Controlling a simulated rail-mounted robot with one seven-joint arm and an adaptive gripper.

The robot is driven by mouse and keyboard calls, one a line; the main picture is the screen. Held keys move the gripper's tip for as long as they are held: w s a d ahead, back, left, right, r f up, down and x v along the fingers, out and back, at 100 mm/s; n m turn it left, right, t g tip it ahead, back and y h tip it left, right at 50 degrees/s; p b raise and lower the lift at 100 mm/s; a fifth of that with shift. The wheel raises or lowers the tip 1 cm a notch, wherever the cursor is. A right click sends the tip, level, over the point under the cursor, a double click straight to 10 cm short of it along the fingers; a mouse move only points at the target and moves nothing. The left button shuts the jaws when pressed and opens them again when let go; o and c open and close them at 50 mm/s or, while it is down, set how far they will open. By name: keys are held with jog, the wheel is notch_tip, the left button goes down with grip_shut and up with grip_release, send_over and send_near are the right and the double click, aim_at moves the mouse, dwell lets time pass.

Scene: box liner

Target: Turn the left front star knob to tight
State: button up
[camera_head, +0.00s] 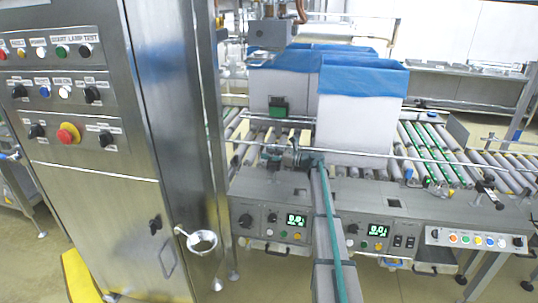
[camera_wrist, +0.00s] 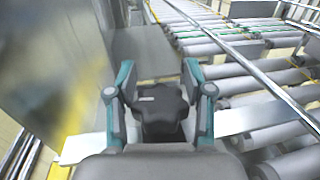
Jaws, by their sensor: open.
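A black star knob (camera_wrist: 160,106) shows in the wrist view, straight ahead of the palm. My gripper (camera_wrist: 158,78) is open, with one teal-edged finger on the left of the knob and one on the right. Gaps show between the fingers and the knob, so I cannot see contact. In the head view my gripper (camera_head: 270,154) is at the front rail of the conveyor, left of the front box.
A steel control cabinet (camera_head: 95,150) stands close on the left. A white box with blue liner (camera_head: 355,120) stands on the rollers behind my gripper. Front panels with displays (camera_head: 297,220) lie below. Guide rails (camera_wrist: 265,85) and rollers fill the right of the wrist view.

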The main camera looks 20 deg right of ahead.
jog(key=c, duration=1)
jog(key=shift+f, duration=0.1)
